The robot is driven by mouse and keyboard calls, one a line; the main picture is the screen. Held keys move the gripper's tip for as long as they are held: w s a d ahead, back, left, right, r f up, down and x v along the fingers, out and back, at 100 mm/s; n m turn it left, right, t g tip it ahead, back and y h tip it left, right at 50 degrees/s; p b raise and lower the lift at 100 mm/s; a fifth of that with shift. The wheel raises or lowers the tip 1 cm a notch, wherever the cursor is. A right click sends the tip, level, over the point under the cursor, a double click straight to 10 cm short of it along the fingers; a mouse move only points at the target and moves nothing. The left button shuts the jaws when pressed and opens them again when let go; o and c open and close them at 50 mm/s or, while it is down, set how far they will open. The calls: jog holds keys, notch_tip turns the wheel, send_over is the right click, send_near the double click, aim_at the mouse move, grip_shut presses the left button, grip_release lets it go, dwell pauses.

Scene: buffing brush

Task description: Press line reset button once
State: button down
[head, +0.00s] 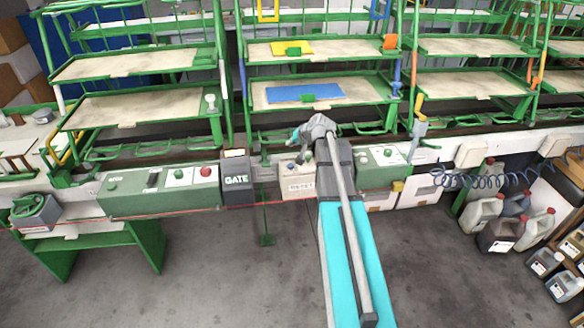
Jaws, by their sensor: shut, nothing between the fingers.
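A pale box with a label that seems to read RESET (300,188) sits on the front rail, just right of the dark GATE box (237,178). A small button (291,166) shows on its top face, partly hard to make out. My gripper (302,158) is shut and empty, pointing down over this box, close to the button. I cannot tell whether the fingertips touch the button. My arm covers the right side of the box.
A green control panel (160,190) with a red button (205,171) lies to the left. Another green panel (383,166) is right of my arm. Green racks with trays (140,110) stand behind. Jugs (480,215) and a coiled hose (470,180) are at the right.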

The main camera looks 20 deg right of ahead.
aim_at(291, 166)
jog(key=shift+f+b, duration=3.65)
jog(key=shift+f, duration=0.25)
jog(key=shift+f, duration=0.15)
jog(key=shift+w+f+b, duration=0.15)
jog(key=shift+f+b, duration=0.1)
jog(key=shift+b, duration=0.15)
jog(key=shift+f+b, duration=0.45)
jog(key=shift+r, duration=0.1)
jog(key=shift+r+p, duration=0.8)
jog(key=shift+p, duration=0.1)
jog(key=shift+r, duration=0.1)
